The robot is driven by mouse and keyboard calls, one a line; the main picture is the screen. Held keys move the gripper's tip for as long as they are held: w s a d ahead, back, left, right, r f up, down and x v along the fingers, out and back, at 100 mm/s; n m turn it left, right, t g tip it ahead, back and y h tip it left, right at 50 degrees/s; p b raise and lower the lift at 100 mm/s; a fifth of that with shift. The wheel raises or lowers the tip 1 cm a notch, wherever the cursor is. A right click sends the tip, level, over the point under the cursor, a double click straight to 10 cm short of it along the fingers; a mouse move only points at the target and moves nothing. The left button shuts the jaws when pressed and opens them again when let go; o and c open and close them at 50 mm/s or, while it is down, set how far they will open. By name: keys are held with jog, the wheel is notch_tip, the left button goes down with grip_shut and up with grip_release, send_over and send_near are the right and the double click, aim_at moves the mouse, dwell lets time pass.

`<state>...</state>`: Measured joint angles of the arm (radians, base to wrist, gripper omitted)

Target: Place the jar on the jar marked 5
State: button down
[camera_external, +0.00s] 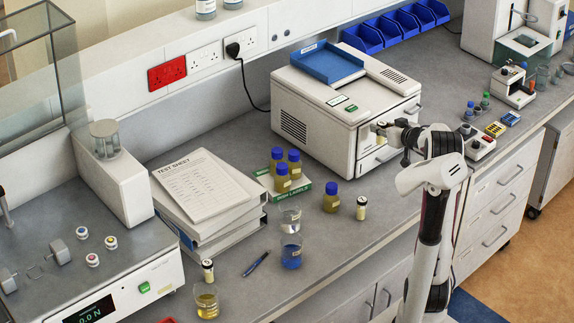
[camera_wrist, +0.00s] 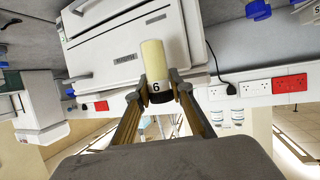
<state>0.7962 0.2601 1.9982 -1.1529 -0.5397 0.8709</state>
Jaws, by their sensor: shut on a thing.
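My gripper (camera_wrist: 160,88) is shut on a small cream jar (camera_wrist: 155,65) with a black band and the number 6 on it. In the external view my gripper (camera_external: 386,131) holds this jar in the air in front of the white boxy instrument. One small pale jar with a dark top (camera_external: 361,208) stands on the bench right of a blue-capped bottle. Another small jar (camera_external: 208,270) stands near the front left, behind a beaker of yellow liquid. The marks on these two jars are too small to read.
The white instrument (camera_external: 310,118) stands behind my gripper. Several blue-capped bottles (camera_external: 282,180), beakers (camera_external: 291,252), a pen (camera_external: 256,263) and a stack of binders (camera_external: 208,200) occupy the bench. Bare bench (camera_external: 400,208) lies right of the standing jar.

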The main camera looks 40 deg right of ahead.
notch_tip(320, 180, up, 11)
jog(key=shift+f, duration=0.1)
jog(key=shift+w+a+r, duration=0.1)
jog(key=shift+a+r, duration=0.05)
jog(key=shift+r, duration=0.15)
jog(key=w+a+n+y, duration=0.3)
jog(key=w+a, duration=0.1)
jog(key=a, duration=1)
jog(key=w+a+n+y, duration=0.2)
jog(key=w+a+y, duration=0.1)
jog(key=a, duration=1)
jog(key=w+a+n+y, duration=0.3)
jog(key=w+a, duration=0.1)
jog(key=a, duration=1)
jog(key=s+a+n+g+y, duration=0.2)
jog(key=s+a, duration=0.1)
jog(key=a, duration=0.7)
jog(key=s+a+n+g+y, duration=0.2)
jog(key=s+a, duration=0.1)
jog(key=a, duration=0.6)
jog(key=s+a+n+g+y, duration=0.1)
jog(key=s+a+n+y, duration=0.15)
jog(key=a, duration=0.75)
notch_tip(320, 180, down, 11)
jog(key=shift+s+h, duration=0.4)
jog(key=shift+h, duration=0.05)
jog(key=shift+f, duration=0.25)
